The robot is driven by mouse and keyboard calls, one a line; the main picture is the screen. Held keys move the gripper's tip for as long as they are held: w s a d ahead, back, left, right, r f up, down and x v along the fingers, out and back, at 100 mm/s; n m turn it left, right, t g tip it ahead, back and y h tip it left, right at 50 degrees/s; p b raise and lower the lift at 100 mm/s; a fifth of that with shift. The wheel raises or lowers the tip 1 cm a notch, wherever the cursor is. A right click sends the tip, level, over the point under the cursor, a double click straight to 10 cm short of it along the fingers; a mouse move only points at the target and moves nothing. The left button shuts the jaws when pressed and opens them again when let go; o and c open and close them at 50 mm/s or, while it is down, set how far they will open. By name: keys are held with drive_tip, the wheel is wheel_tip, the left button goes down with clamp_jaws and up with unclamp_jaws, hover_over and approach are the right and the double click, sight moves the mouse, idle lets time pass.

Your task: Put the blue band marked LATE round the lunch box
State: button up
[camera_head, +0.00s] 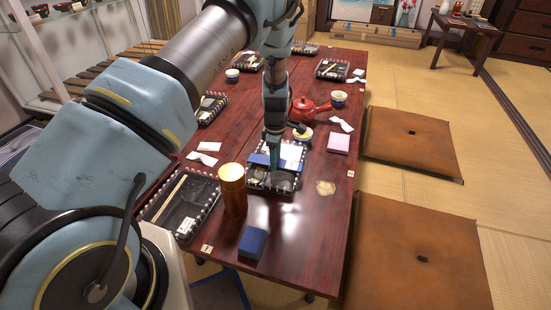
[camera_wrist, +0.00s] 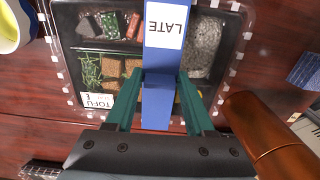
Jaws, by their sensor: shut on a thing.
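The blue band with a white LATE label (camera_wrist: 165,25) stretches across the lunch box in the wrist view, its label upside down. My gripper (camera_wrist: 158,85) is shut on the band, one teal finger on each side. The lunch box (camera_wrist: 66,45) is a black divided tray with a clear lid edge, a TOFU label and several foods. The band lies over its middle in this view; I cannot tell whether it touches the box or passes underneath. In the head view my gripper (camera_head: 275,160) is right above the lunch box (camera_head: 256,184), partly hiding it.
A copper-coloured canister (camera_head: 232,190) stands close left of the box, and a dark blue block (camera_head: 252,243) lies nearer. The table's near right is mostly clear.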

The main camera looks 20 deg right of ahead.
drive_tip(key=shift+f, duration=0.25)
idle(0.4)
drive_tip(key=o, duration=1.1)
drive_tip(key=shift+r+p, duration=3)
drive_tip(key=shift+r, duration=1.05)
